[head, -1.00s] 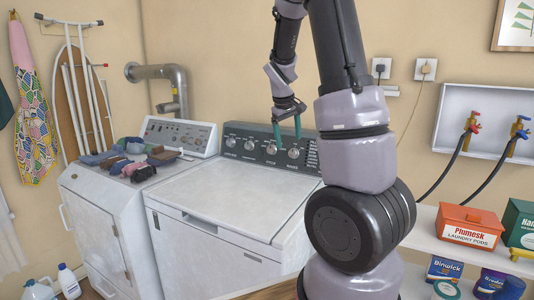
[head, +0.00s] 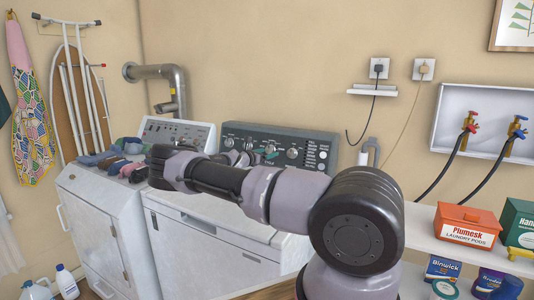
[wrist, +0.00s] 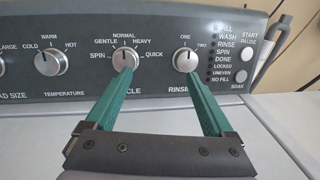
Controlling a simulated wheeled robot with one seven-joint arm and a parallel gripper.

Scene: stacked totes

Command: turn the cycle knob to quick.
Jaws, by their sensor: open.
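The control panel (head: 315,150) stands at the back of the white washer (head: 215,225). In the wrist view the cycle knob (wrist: 125,59) is silver and round, ringed by SPIN, GENTLE, NORMAL, HEAVY and QUICK, with QUICK at its right. I cannot clearly read which word its pointer faces. My gripper (wrist: 160,74) is open and empty, with two teal fingers. The left fingertip appears just below the cycle knob and overlaps its lower edge; I cannot tell whether it touches. The right fingertip appears below the rinse knob (wrist: 186,59). In the head view my arm partly hides the gripper.
The temperature knob (wrist: 51,62) is left of the cycle knob. Status lights and buttons lie at the panel's right. A shelf with a red laundry pods box (head: 468,226) is at right.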

